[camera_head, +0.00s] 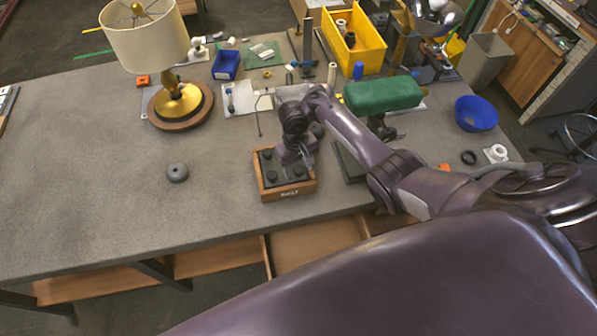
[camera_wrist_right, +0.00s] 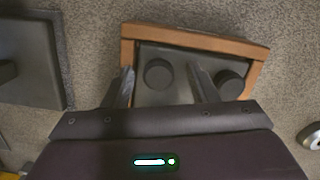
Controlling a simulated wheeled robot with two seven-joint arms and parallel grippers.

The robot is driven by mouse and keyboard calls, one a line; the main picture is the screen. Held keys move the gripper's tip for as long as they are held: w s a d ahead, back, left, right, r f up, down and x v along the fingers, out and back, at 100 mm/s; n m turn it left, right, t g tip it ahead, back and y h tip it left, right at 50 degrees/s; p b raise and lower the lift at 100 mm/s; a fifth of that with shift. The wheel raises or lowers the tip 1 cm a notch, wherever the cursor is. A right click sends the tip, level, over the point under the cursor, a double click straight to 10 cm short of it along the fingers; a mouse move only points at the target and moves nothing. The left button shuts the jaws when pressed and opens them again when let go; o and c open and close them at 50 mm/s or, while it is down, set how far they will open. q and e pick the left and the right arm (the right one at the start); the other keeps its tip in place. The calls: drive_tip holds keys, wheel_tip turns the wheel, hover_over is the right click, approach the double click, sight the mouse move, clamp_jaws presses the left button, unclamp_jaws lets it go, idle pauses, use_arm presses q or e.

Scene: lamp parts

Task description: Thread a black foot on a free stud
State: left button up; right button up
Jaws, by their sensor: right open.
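Black round feet (camera_head: 271,176) stand in a wooden tray (camera_head: 291,195) with a dark floor, near the table's front edge. My right gripper (camera_head: 295,158) is over this tray, pointing down. In the right wrist view my right gripper (camera_wrist_right: 162,70) is open. One black foot (camera_wrist_right: 158,73) shows between its fingers, apart from both, and a second foot (camera_wrist_right: 229,83) lies just outside the right finger. A dark square plate (camera_wrist_right: 28,65) is beside the tray, with a dark piece at the picture's edge. I cannot make out a free stud. My left gripper is out of view.
A brass lamp with a cream shade (camera_head: 147,44) stands at the back left. A grey puck (camera_head: 177,172) lies left of the tray. A green block (camera_head: 383,94), a yellow bin (camera_head: 368,58) and a blue bowl (camera_head: 476,113) are behind and right. The table's left front is clear.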

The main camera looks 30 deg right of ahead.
sight(296, 167)
drive_tip(key=shift+r, duration=0.2)
drive_tip(key=shift+w+a+r, duration=0.15)
drive_tip(key=shift+r, duration=1)
drive_tip(key=shift+w+a+r, duration=0.1)
drive_tip(key=shift+w+r, duration=0.25)
drive_tip(key=shift+r, duration=0.45)
drive_tip(key=shift+s+r, duration=0.15)
drive_tip(key=shift+r, duration=0.95)
drive_tip(key=shift+d+r, duration=0.25)
drive_tip(key=shift+r, duration=0.35)
